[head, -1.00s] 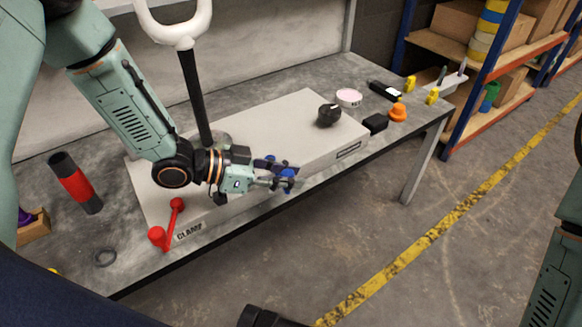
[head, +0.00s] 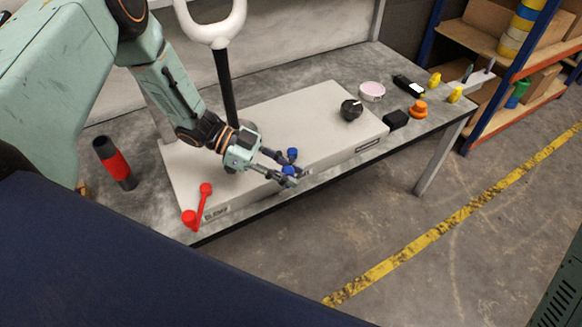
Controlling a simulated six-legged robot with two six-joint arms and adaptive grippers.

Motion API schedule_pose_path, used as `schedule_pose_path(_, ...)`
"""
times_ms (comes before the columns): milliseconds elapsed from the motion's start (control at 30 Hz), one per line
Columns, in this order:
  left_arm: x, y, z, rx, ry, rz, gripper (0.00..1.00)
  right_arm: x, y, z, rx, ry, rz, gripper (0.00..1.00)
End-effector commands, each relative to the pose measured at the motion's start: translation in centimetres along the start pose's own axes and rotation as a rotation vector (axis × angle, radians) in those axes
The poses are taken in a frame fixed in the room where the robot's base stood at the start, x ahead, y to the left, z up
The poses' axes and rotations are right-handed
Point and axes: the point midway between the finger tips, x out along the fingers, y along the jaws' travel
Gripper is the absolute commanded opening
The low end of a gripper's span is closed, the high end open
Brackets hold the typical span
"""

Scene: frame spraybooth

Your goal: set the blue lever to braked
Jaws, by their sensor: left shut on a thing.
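The blue lever (head: 292,154) is at the front edge of the pale grey panel box (head: 290,116) on the bench. Two blue round parts show, one above the other, and the fingers partly hide the rest. My left gripper (head: 287,174) reaches in from the left and is shut on the blue lever, its fingertips around the lower blue part. Any braked marking beside the lever cannot be read.
A red lever (head: 203,203) stands left on the same panel's front. A black knob (head: 351,110) is on its top. A black post with a white loop handle (head: 226,85) rises behind my gripper. A red-and-black cylinder (head: 114,163) stands left. Floor in front is clear.

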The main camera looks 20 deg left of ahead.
Motion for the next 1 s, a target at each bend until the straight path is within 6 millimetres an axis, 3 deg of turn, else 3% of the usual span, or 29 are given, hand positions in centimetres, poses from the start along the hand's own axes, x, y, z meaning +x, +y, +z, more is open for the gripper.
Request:
schedule_pose_path(367,-0.09,0.09,0.11,0.003,0.000,0.006,0.00,-0.03,0.00,0.00,0.000,0.000,0.000,0.40)
schedule_pose_path(400,-0.09,0.09,0.11,0.003,0.000,0.006,0.27,-0.03,0.00,0.00,0.000,0.000,0.000,0.40)
schedule_pose_path(600,-0.09,0.06,0.08,0.003,0.000,0.005,0.44,-0.03,0.00,0.00,0.000,0.000,0.000,0.40)
schedule_pose_path(700,-0.08,0.04,0.07,0.003,0.000,0.005,0.50,-0.03,0.00,0.00,0.000,0.000,0.000,0.40)
schedule_pose_path(1000,-0.33,-0.03,0.02,0.003,0.001,0.003,0.50,-0.04,0.00,0.00,0.000,0.000,0.000,0.40)
